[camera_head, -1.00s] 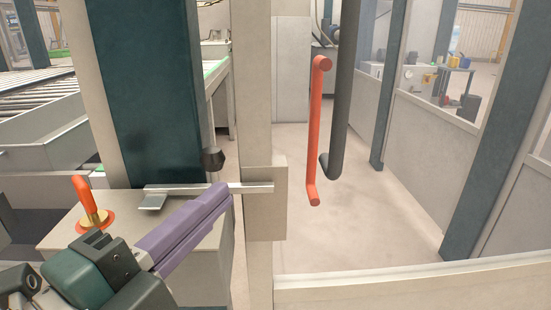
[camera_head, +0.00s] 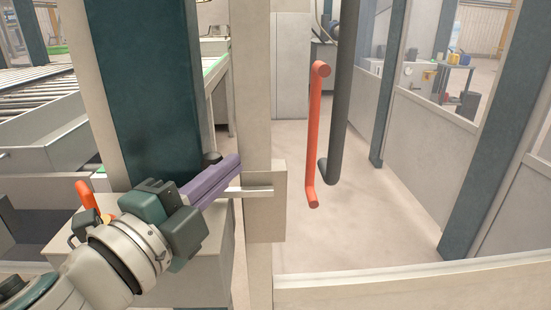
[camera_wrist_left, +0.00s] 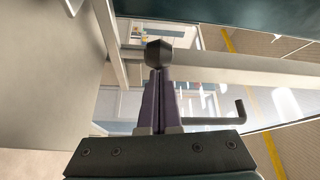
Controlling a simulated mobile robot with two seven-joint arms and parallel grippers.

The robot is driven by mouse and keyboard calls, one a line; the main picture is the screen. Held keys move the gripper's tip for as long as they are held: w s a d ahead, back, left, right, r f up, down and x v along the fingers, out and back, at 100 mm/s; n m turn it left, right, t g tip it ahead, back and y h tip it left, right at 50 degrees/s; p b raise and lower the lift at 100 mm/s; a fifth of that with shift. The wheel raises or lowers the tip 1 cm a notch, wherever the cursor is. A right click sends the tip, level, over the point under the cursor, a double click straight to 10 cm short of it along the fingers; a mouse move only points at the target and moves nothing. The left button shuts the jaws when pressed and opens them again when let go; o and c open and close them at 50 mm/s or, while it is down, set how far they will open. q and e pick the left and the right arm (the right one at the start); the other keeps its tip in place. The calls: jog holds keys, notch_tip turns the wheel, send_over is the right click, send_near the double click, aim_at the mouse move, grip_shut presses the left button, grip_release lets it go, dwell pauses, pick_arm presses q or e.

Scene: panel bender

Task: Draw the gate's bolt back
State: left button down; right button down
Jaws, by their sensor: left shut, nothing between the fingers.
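The gate's bolt (camera_head: 255,191) is a pale metal bar. Its right end lies across a beige plate (camera_head: 265,222) on the beige post; its left part is hidden behind my left gripper. A black faceted knob (camera_head: 210,157) shows just behind the purple fingers. My left gripper (camera_head: 236,163) is shut and empty, its fingers slanting up to the right over the bar. In the left wrist view, the fingers (camera_wrist_left: 157,76) point at the knob (camera_wrist_left: 159,52), their tips right by it; I cannot tell whether they touch. My right gripper is not in view.
A red-orange handle (camera_head: 314,135) and a dark bent bar (camera_head: 341,95) stand right of the post. An orange lever (camera_head: 86,196) is partly behind my left arm. A dark green column (camera_head: 155,90) rises behind the gripper. Open floor (camera_head: 370,230) lies to the right.

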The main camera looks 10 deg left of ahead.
pick_arm(q)
jog(key=a, duration=0.2)
jog(key=s+a, duration=0.1)
jog(key=a, duration=0.2)
jog(key=s+a, duration=0.1)
jog(key=a, duration=0.1)
jog(key=shift+a, duration=0.15)
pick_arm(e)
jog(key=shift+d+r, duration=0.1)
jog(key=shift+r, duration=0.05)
pick_arm(q)
jog(key=shift+r, duration=0.1)
